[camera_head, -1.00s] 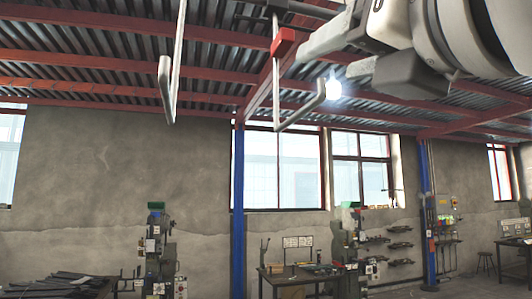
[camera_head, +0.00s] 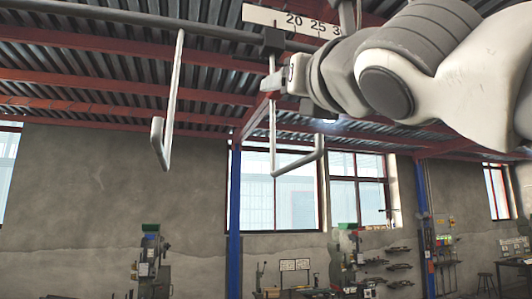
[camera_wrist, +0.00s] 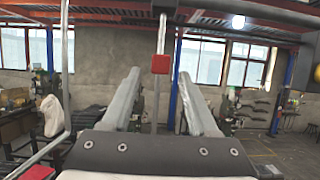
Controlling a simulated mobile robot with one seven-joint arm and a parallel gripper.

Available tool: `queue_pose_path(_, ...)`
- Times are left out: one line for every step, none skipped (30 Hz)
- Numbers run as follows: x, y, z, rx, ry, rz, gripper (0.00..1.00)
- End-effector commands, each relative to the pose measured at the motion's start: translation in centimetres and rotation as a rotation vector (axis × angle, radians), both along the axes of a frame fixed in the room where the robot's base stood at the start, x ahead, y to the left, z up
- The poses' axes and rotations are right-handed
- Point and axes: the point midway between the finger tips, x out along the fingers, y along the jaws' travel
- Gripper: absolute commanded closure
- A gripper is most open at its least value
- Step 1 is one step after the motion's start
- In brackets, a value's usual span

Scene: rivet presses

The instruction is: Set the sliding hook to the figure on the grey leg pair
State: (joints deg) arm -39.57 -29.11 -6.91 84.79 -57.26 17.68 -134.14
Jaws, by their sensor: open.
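The sliding hook (camera_head: 273,140) hangs from a dark slider block (camera_head: 272,42) on the overhead bar (camera_head: 130,18). A white scale plate (camera_head: 265,17) shows 20, 25 and a cut-off figure; the slider is left of the 20. A red block (camera_wrist: 160,63) on the hook's rod shows between my open fingers in the wrist view; I cannot tell whether they touch it. My gripper (camera_head: 276,82) is beside the rod in the head view. A second pale hook (camera_head: 170,100) hangs to the left. I cannot make out a figure on a grey leg pair.
Green-topped presses (camera_head: 151,260) and a workbench (camera_head: 300,292) stand far below along the wall. A blue column (camera_head: 235,200) stands behind the hooks. In the wrist view a pale rod (camera_wrist: 65,60) stands close left of my gripper. The air around the hooks looks free.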

Motion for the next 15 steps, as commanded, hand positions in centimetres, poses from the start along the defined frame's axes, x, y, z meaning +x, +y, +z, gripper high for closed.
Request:
queue_pose_path(0.8,0.3,0.4,-0.001,0.002,0.000,0.40)
queue_pose_path(1.1,0.4,0.6,-0.001,0.002,0.001,0.40)
queue_pose_path(1.6,0.5,0.8,0.000,0.002,0.000,0.40)
queue_pose_path(1.8,0.6,0.9,0.000,0.002,0.000,0.40)
queue_pose_path(2.1,0.6,1.0,0.001,0.001,0.000,0.40)
queue_pose_path(2.3,0.7,1.1,0.000,0.001,0.001,0.40)
queue_pose_path(2.5,0.8,1.1,0.000,0.001,0.001,0.40)
queue_pose_path(2.6,0.8,1.2,0.000,0.001,0.001,0.40)
queue_pose_path(2.8,0.9,1.2,0.000,0.001,0.001,0.40)
queue_pose_path(2.8,0.9,1.2,0.001,0.000,0.001,0.40)
queue_pose_path(2.9,0.9,1.2,0.001,0.000,0.001,0.40)
queue_pose_path(2.9,0.9,1.3,0.001,0.000,0.001,0.40)
queue_pose_path(2.9,0.9,1.3,0.001,0.000,0.002,0.40)
queue_pose_path(2.9,0.9,1.3,0.001,0.000,0.002,0.40)
queue_pose_path(2.9,0.9,1.2,0.001,0.000,0.002,0.40)
